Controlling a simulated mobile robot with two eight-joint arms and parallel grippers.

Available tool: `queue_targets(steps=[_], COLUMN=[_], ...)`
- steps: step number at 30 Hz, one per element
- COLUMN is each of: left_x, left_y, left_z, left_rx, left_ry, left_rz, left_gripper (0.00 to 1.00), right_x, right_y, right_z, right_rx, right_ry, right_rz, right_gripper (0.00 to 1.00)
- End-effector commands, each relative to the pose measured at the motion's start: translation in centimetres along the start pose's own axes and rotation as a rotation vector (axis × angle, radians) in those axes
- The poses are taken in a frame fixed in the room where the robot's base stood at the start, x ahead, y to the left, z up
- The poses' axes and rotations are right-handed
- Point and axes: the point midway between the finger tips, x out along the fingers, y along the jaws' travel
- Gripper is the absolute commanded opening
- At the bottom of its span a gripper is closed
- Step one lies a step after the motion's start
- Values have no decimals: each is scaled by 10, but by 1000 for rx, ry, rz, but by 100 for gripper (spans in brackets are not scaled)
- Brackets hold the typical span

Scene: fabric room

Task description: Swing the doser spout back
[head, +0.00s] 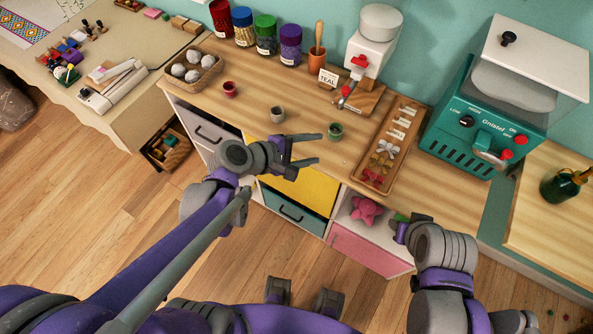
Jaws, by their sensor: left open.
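The white doser (372,48) stands at the back of the wooden counter, with a red part on its front. Its spout (343,100), grey with a red piece, juts forward and down to the left over a wooden board. My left gripper (318,149) is open and empty above the counter's front part, its fingers pointing right. It is nearer to me than the spout and apart from it. My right gripper (399,225) is low at the right, by the front of the cabinet; its fingers are mostly hidden by its own wrist.
Small cups, red (230,89), grey (277,114) and green (335,131), stand on the counter. A TEAL card (327,79) and a mortar (317,57) are left of the doser. A wooden tray (415,112) and teal machine (480,125) are right of it.

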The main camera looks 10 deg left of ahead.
Motion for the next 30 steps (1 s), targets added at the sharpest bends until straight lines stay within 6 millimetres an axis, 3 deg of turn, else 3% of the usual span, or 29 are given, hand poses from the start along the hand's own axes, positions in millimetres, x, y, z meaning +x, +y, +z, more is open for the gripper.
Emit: queue_targets(steps=[6,12,30], left_x=[-21,-33,-36], left_y=[-28,-41,-44], left_z=[-2,-7,-8], left_rx=[315,477,516], left_ry=[85,122,130], left_rz=[-142,-220,-240], left_gripper=[62,62,62], right_x=[0,0,0], right_y=[0,0,0], right_z=[0,0,0], right_rx=[0,0,0], right_ry=[0,0,0], right_rz=[0,0,0], right_gripper=[41,41,41])
